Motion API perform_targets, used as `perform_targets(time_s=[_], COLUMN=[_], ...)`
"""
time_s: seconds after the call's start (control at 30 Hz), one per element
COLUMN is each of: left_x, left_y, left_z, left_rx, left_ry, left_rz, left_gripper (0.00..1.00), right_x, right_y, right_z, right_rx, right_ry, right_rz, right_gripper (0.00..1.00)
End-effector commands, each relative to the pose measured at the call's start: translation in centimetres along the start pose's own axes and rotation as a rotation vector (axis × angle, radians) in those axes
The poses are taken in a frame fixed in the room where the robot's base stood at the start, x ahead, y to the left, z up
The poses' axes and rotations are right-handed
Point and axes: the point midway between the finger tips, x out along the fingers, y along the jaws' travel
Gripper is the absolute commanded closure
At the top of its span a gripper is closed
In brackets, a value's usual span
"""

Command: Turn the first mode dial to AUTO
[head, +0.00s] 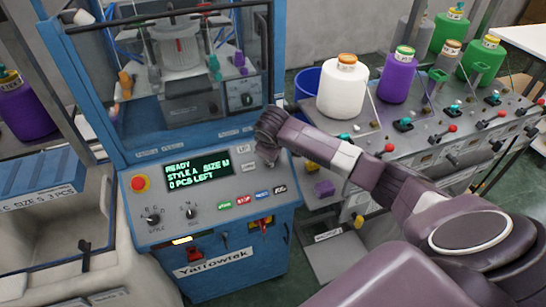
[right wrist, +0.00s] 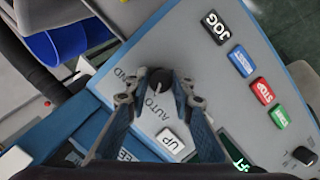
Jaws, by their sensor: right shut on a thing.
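My right gripper (head: 268,152) reaches over the upper right corner of the blue knitting machine's grey control panel (head: 215,205). In the right wrist view its two fingers (right wrist: 157,84) are closed around a small dark dial knob (right wrist: 158,78). The printed word AUTO is beside the knob, and letters ending in ND show on its other side. The fingers cover most of the knob, so I cannot tell where its pointer stands. In the head view the gripper hides this dial. My left gripper is not in view.
A white UP button (right wrist: 170,142) is close to the fingers. JOG (right wrist: 215,27), blue (right wrist: 241,61), red STOP (right wrist: 263,91) and green (right wrist: 279,116) buttons line the panel. The screen (head: 200,175) reads READY, 0 PCS LEFT. A red emergency button (head: 138,183) is at left. Yarn cones (head: 343,87) stand right.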

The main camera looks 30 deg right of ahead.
Motion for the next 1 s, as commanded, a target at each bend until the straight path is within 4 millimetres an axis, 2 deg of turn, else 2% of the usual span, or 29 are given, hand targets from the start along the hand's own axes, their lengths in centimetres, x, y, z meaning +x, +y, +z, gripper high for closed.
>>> perform_targets(time_s=[0.07,0.1,0.23,0.5,0.63,0.77,1.0], left_x=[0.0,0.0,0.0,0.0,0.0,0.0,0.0], left_y=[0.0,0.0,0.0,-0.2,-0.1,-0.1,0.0], left_z=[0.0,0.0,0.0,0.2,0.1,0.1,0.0], left_rx=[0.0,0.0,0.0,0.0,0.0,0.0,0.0], left_ry=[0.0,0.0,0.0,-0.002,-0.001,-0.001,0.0], left_rz=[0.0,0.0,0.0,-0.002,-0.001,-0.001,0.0], left_gripper=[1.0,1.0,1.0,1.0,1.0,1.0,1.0], right_x=[0.0,0.0,0.0,-0.1,-0.9,-2.9,-8.2], right_y=[0.0,0.0,0.0,0.0,0.0,0.0,0.0], right_z=[0.0,0.0,0.0,0.0,-0.1,-0.1,-0.1], right_rx=[-0.002,-0.002,-0.001,0.0,0.0,-0.001,0.0], right_ry=[0.0,0.0,0.0,0.001,0.003,0.005,0.005], right_rz=[0.0,0.0,0.0,0.0,0.0,0.001,0.001], right_gripper=[1.0,0.74,0.61,0.61,0.61,0.61,0.61])
